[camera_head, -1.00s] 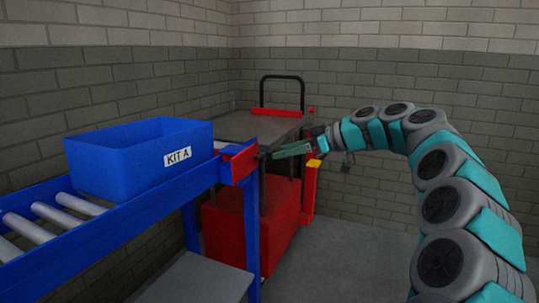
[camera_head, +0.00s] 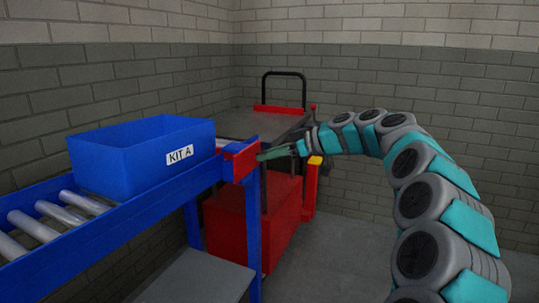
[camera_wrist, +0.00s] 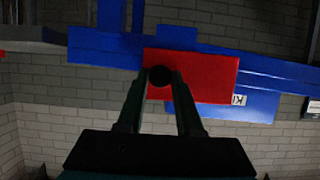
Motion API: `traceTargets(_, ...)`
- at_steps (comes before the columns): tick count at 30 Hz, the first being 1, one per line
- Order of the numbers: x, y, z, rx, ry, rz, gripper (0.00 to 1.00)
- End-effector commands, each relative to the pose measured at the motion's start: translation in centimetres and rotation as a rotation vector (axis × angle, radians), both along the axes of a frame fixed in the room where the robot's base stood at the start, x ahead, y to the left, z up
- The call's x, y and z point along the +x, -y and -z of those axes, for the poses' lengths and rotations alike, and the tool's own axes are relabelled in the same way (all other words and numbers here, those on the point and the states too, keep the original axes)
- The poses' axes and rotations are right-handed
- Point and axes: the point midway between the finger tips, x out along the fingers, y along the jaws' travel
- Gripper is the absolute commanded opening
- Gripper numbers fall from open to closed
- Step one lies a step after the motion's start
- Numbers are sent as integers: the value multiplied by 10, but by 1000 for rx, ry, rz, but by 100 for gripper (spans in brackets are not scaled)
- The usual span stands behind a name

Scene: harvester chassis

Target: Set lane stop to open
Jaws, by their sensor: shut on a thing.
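The lane stop is a red block (camera_head: 240,161) across the end of the blue roller lane (camera_head: 110,226), with a dark round knob (camera_wrist: 160,77) on its face. In the wrist view, the red block (camera_wrist: 215,78) shows behind the knob. My gripper (camera_head: 262,156) reaches in from the right. In the wrist view, my gripper's two fingers (camera_wrist: 161,80) are shut on the knob, one on each side. The knob is mostly hidden in the head view. A blue bin labelled KIT A (camera_head: 118,168) sits on the rollers behind the stop.
A red cart (camera_head: 225,222) with a grey top and black handle stands behind the lane end. A red post with a yellow top (camera_head: 312,180) is just right of it. A grey shelf (camera_head: 205,278) lies below the lane. Brick walls close the corner.

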Motion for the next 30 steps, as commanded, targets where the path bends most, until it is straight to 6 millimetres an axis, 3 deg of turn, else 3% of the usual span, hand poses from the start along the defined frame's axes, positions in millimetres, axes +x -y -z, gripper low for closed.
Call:
traceTargets(6,0,0,0,0,0,-1,0)
traceTargets(30,0,0,0,0,0,-1,0)
